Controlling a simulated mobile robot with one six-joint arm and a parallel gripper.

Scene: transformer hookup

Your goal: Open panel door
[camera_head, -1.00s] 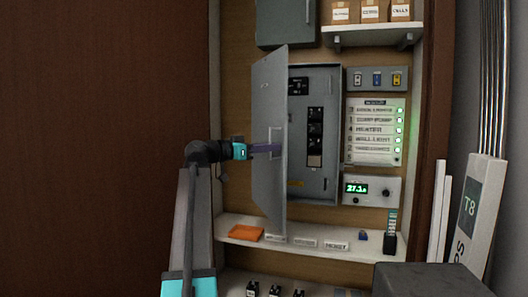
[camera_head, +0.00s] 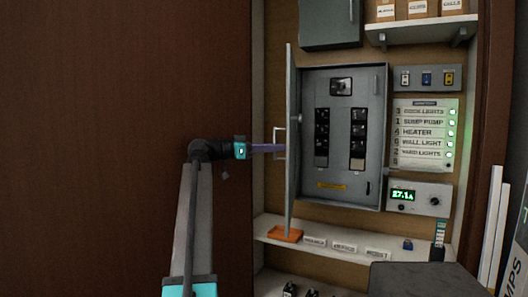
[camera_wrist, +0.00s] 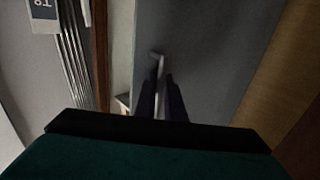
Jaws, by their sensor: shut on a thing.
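The panel door (camera_head: 291,190) stands swung out from the grey electrical panel (camera_head: 341,135), seen almost edge-on. The panel's inside shows, with black breakers in two columns and a switch at the top. A light handle (camera_head: 279,131) sticks out from the door's left face. My gripper (camera_head: 276,148) reaches in from the left and is shut on this handle. In the wrist view, my gripper's two dark fingers (camera_wrist: 161,98) lie on either side of the handle (camera_wrist: 158,60), with the grey door face (camera_wrist: 215,50) behind it.
A white shelf (camera_head: 345,253) below the panel holds an orange item (camera_head: 285,233) close under the door's lower end. A lit label board (camera_head: 425,135) and a meter (camera_head: 418,197) are to the right. A brown wall (camera_head: 100,130) fills the left.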

